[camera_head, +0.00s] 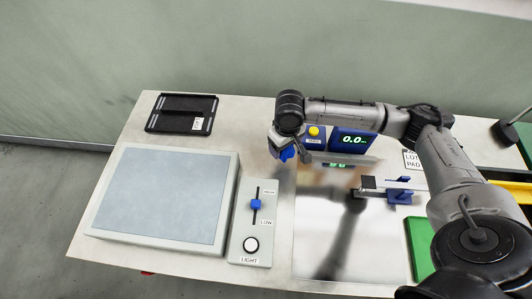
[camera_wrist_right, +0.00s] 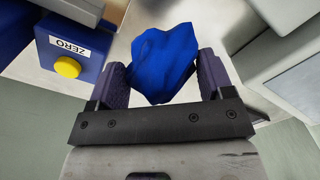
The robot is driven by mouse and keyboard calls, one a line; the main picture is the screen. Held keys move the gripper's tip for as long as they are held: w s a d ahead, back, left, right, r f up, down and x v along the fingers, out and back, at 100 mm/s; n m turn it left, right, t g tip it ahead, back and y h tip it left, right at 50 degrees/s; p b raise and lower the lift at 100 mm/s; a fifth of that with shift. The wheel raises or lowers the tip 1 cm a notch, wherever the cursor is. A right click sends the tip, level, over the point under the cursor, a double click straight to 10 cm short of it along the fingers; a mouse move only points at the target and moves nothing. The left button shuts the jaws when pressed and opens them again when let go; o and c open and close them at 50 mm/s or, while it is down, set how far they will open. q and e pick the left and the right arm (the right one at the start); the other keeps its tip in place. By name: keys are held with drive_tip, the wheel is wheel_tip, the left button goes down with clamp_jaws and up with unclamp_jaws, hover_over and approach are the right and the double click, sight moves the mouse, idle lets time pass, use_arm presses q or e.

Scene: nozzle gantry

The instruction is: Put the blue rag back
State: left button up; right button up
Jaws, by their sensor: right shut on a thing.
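The blue rag (camera_wrist_right: 165,62) is crumpled between the two fingers of my right gripper (camera_wrist_right: 165,75) in the right wrist view. The gripper is shut on it. In the head view the right gripper (camera_head: 283,148) is above the table, left of the blue scale unit, and part of the rag (camera_head: 288,154) shows below it. Most of the rag is hidden there by the wrist. My left gripper does not show in either view.
A light panel (camera_head: 165,195) and its slider box (camera_head: 250,240) stand at left. A black tray (camera_head: 182,113) lies at the back left. The scale (camera_head: 353,141) with a yellow button is right of the gripper. A blue-handled tool (camera_head: 400,190) and green mat (camera_head: 420,245) lie at right.

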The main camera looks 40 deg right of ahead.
drive_tip(key=b, duration=0.1)
hover_over(265, 157)
wheel_tip(265, 157, down, 4)
drive_tip(key=shift+a, duration=0.1)
drive_tip(key=shift+f+b, duration=0.55)
drive_tip(key=shift+f, duration=1.5)
drive_tip(key=o, duration=0.9)
drive_tip(key=shift+f, duration=0.1)
wheel_tip(265, 157, up, 12)
drive_tip(key=p, duration=0.2)
drive_tip(key=shift+p, duration=0.3)
